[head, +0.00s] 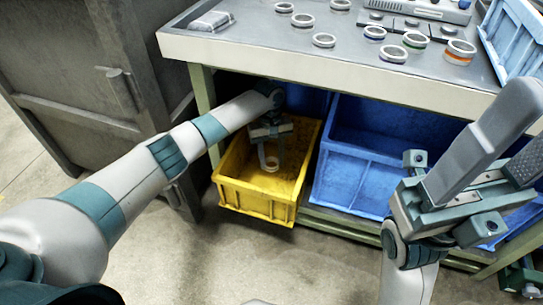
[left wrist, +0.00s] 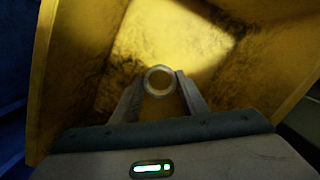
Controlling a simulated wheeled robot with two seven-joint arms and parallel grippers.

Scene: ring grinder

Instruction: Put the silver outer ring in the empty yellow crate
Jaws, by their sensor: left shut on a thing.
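The yellow crate (head: 257,203) stands on the low shelf under the workbench. My left gripper (head: 270,163) reaches down over the crate's opening and is shut on the silver outer ring (head: 272,164). In the left wrist view the ring (left wrist: 159,81) sits between the two fingertips of the left gripper (left wrist: 160,88), with the yellow crate (left wrist: 75,75) around and below it. I see no other thing in the crate. I cannot tell how far the ring is above the crate's floor. My right gripper (head: 484,150) is raised at the right, fingers apart, with nothing visible between them.
Blue crates (head: 350,185) stand to the right of the yellow crate. The workbench (head: 270,52) overhangs the crates and bears several rings, such as a plain one (head: 324,40). A grey cabinet (head: 75,60) stands at the left. The floor in front is clear.

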